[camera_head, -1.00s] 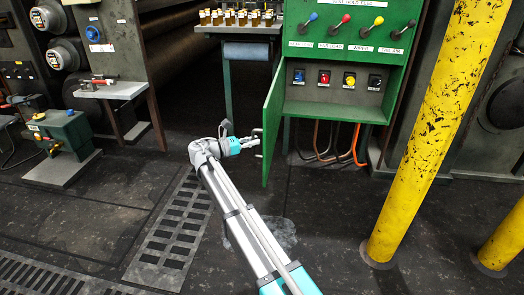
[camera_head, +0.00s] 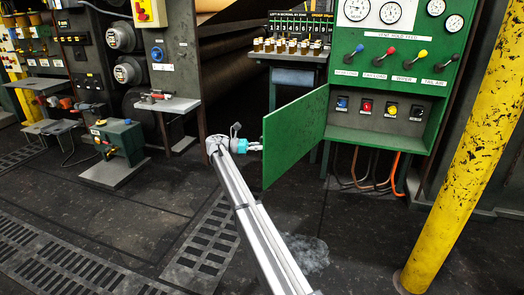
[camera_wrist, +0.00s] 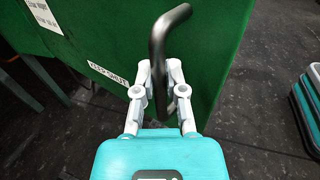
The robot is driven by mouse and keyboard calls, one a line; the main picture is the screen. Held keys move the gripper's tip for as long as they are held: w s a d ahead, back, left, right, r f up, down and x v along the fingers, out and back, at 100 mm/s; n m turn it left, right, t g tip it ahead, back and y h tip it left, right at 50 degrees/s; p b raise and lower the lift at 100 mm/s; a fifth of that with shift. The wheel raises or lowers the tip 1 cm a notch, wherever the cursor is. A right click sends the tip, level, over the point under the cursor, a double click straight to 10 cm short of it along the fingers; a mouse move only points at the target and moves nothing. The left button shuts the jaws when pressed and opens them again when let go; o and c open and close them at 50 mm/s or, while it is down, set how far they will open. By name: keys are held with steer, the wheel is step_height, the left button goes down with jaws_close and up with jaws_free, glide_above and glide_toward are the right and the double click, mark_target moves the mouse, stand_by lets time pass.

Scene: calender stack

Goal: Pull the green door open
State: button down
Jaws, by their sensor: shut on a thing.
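The green door (camera_head: 295,138) stands swung out to the left of the green cabinet (camera_head: 388,150), so the lower recess is uncovered. In the wrist view the door (camera_wrist: 110,40) fills the upper part, with a "KEEP SHUT" label on it. Its bent dark metal handle (camera_wrist: 158,38) runs down between my fingers. My gripper (camera_wrist: 159,85) is shut on the handle. In the head view my gripper (camera_head: 258,146) is at the door's left edge, and the handle is hidden there.
Levers (camera_head: 392,52) and several buttons (camera_head: 390,110) are on the cabinet. A yellow post (camera_head: 465,150) stands at the right. Cables hang below the cabinet. Open floor lies in front of the door.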

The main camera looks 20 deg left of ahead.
steer(key=shift+w+d, duration=0.1)
steer(key=shift+w, duration=0.1)
steer(key=c, duration=0.7)
jaws_free()
steer(key=shift+s, duration=0.1)
